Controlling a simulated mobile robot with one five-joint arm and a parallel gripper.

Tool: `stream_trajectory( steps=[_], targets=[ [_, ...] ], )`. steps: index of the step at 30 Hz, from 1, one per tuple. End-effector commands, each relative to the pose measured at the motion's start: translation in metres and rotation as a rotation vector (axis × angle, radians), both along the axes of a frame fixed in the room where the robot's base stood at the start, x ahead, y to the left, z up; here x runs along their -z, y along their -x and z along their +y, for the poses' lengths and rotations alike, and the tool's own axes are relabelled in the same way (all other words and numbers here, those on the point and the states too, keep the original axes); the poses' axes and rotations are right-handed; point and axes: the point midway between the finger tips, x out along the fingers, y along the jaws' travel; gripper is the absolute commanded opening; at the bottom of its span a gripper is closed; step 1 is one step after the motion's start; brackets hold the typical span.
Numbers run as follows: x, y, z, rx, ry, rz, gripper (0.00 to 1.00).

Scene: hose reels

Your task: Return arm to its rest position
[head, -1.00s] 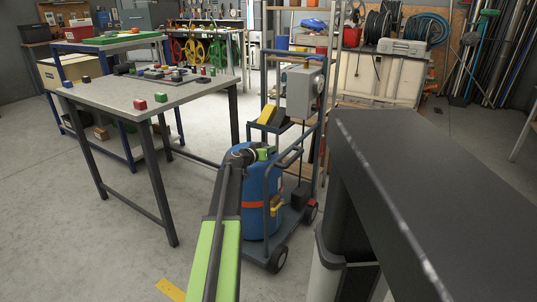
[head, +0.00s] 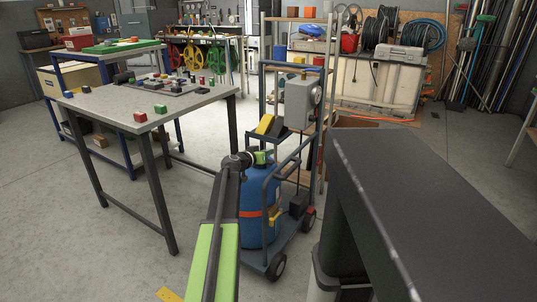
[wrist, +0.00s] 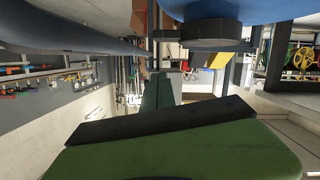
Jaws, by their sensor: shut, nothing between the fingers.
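My arm, with a green link and a black rod, reaches forward from the bottom of the head view. My gripper (head: 262,157) is at its far end, in front of the blue cylinder's top; it is small there, and nothing shows held.
A grey worktable (head: 105,99) with several coloured blocks stands at the left. A grey box (head: 299,102) is on the trolley's frame. A dark slab (head: 440,200) fills the right side. Coloured reels (head: 215,57) and a black hose reel (head: 381,28) are at the back.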

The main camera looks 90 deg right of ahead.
Motion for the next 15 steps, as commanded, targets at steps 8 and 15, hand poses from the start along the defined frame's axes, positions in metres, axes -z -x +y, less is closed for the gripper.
stream_trajectory(
  steps=[8, 15],
  targets=[
    [-0.02, -0.042, 0.069, -0.003, 0.001, 0.0, 0.0],
    [-0.022, -0.053, 0.081, -0.002, 0.0, 0.001, 0.0]
  ],
)
